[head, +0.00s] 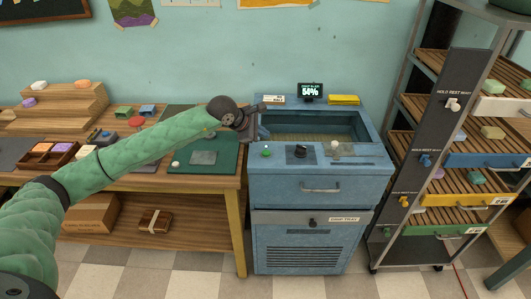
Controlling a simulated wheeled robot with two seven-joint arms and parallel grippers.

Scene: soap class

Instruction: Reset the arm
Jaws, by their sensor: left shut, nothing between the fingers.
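My left arm, in a green sleeve, comes in from the lower left of the head view and reaches across the wooden table. My left gripper (262,110) is at the back left corner of the blue machine (320,190), by the rim of its open basin. It is shut and small in the view, with nothing seen held in it. My right gripper is out of view.
The wooden table (235,185) holds stepped wooden stands, soaps and a green mat (185,168). The machine has a small display (310,90), a knob (299,152) and a green button (266,152). A slatted rack (440,150) with soaps stands at right. Tiled floor shows in front.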

